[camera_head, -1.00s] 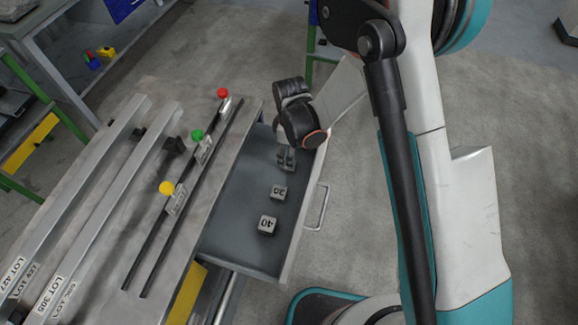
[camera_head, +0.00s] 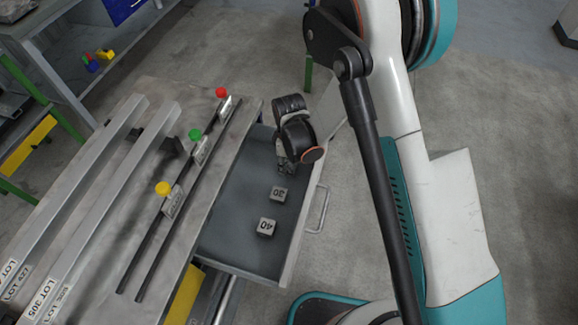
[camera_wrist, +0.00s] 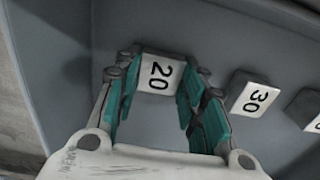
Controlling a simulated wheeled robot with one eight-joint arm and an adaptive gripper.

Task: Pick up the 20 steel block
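The 20 steel block (camera_wrist: 158,74) lies in the open drawer, its white label facing up in the wrist view. My gripper (camera_wrist: 160,80) reaches down over it, with one teal-padded finger on each side. The fingers look open around the block, with very little room at the sides; contact is not clear. In the head view my gripper (camera_head: 286,166) is low in the far end of the drawer and mostly hides the 20 block.
The 30 block (camera_head: 278,194) and the 40 block (camera_head: 266,227) lie in a row nearer in the drawer (camera_head: 236,239). In the wrist view the 30 block (camera_wrist: 249,94) is close to the right finger. The drawer wall (camera_wrist: 257,27) runs alongside. The runout table (camera_head: 160,225) stands left.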

